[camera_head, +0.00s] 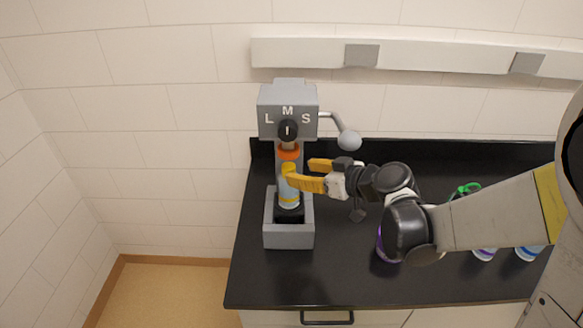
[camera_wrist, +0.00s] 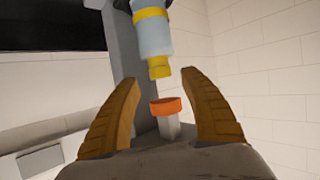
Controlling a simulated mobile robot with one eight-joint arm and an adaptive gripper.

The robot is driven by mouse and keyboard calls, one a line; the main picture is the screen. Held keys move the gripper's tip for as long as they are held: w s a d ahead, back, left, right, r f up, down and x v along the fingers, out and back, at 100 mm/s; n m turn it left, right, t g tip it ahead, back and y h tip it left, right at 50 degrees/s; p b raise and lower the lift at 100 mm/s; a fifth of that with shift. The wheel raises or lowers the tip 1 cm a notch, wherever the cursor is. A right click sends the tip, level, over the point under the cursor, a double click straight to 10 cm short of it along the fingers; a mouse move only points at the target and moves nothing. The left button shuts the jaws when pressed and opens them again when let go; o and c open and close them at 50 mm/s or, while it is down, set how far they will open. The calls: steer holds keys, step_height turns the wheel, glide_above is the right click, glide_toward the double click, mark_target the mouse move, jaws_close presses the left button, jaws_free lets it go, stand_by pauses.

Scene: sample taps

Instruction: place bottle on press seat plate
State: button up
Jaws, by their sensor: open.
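The bottle (camera_head: 290,196), pale blue with a yellow cap and band, stands upright in the grey press (camera_head: 288,241), on or just above its black seat plate (camera_head: 290,217). The contact at its base is not clear. My gripper (camera_head: 302,172) is open, its yellow fingers reaching in from the right at the height of the bottle's top. In the wrist view, the bottle (camera_wrist: 154,40) appears cap-down beyond the open gripper (camera_wrist: 161,77), its cap near the gap between the fingertips. The orange press head (camera_head: 288,153) is above the cap; it also shows in the wrist view (camera_wrist: 166,108).
A press lever with a grey ball (camera_head: 349,140) sticks out above my gripper. Purple-marked (camera_head: 484,254) and blue-marked (camera_head: 528,252) containers and a green item (camera_head: 468,188) stand on the black counter (camera_head: 340,284) at right, partly behind my arm. The counter's front left is clear.

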steer(key=s+d+r+m+g+h, duration=0.1)
steer(key=s+d+m+h, duration=0.3)
steer(key=s+d, duration=0.3)
steer(key=s+d+r+m+g+h, duration=0.1)
steer(key=s+d+m+h, duration=0.3)
steer(key=s, duration=1.2)
steer(key=d+h, duration=0.1)
steer(key=d, duration=0.2)
steer(key=shift+d+r+m+p, duration=0.2)
steer(key=shift+m+p, duration=0.1)
steer(key=shift+p, duration=0.1)
